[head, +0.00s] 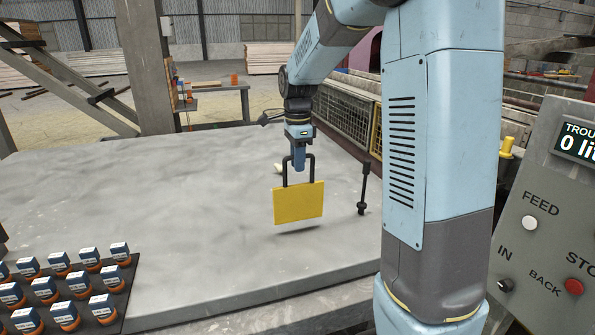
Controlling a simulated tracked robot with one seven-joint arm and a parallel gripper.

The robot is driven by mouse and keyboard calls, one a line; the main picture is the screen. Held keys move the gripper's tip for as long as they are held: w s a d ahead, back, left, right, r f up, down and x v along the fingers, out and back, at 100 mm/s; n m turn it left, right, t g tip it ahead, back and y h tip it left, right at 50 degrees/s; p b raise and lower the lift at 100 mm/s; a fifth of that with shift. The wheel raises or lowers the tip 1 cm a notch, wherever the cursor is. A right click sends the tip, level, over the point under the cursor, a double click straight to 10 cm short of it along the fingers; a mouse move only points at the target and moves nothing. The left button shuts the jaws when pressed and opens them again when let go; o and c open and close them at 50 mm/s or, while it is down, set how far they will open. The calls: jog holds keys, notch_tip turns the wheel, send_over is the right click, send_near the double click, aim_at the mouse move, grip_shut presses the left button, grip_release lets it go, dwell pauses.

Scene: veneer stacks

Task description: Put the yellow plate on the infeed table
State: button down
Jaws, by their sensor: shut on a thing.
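The yellow plate (298,204) hangs upright from a dark U-shaped handle (312,170) on its top edge. My gripper (299,165) is shut on this handle, and its fingers point down. The plate is above the wide grey table (150,190), which I take to be the infeed table. A dark shadow lies on the tabletop just below the plate, with a small gap between them. The plate is apart from the table, near its right side. The fingertips are small in this view.
A dark upright rod (363,190) stands right of the plate. A black tray (128,290) with several blue-and-white-topped orange items sits at front left. A control panel (545,220) is at right. A small pale object (279,168) lies behind the handle. The table's middle and left are clear.

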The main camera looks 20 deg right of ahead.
aim_at(299, 189)
jog(key=shift+w+f, duration=0.15)
jog(key=shift+f, duration=1.55)
jog(key=c, duration=1.1)
grip_release()
jog(key=shift+f, duration=0.1)
jog(key=shift+o, duration=0.2)
